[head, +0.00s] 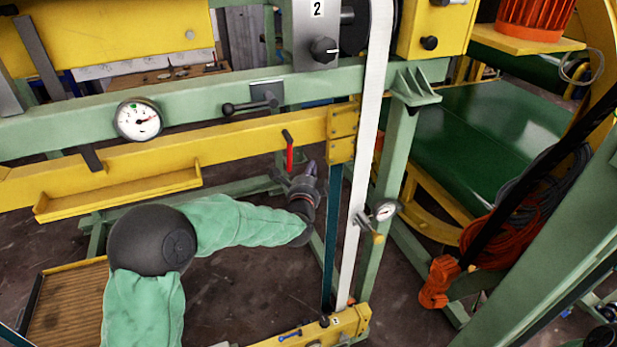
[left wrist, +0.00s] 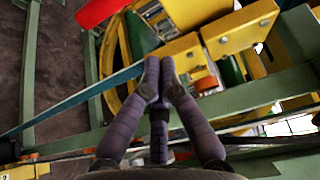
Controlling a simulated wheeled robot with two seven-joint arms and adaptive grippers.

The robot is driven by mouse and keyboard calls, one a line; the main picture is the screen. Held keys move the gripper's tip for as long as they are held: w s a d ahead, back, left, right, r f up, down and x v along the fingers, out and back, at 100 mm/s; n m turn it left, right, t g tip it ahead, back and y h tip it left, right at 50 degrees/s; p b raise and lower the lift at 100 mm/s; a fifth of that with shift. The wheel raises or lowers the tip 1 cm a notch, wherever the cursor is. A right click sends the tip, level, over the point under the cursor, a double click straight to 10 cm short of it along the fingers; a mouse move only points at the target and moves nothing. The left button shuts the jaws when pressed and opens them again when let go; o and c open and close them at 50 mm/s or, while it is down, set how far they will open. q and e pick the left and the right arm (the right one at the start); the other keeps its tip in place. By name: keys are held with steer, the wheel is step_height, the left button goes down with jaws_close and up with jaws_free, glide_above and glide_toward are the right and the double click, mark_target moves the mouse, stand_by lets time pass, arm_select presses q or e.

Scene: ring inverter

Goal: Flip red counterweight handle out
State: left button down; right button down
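The red counterweight handle (head: 290,156) hangs below a black pivot on the yellow beam in the head view, its red end pointing down. My left gripper (head: 281,178) is just below it, its fingers near the red end. Contact cannot be told from here. In the left wrist view the purple fingers of my left gripper (left wrist: 160,68) come together at their tips, with nothing seen held between them. Red parts also show in that view, but I cannot tell which is the handle. My right gripper does not show.
The yellow beam (head: 240,140) and green rail (head: 200,112) run above my left gripper. A white belt (head: 368,140) and green post (head: 388,160) stand to its right, with a dial gauge (head: 385,210).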

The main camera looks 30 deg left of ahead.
arm_select(q)
steer(key=a, duration=0.3)
steer(key=shift+s+a+r+p, duration=0.1)
steer(key=shift+s+a+p, duration=0.2)
steer(key=shift+a, duration=0.1)
steer(key=shift+a, duration=0.1)
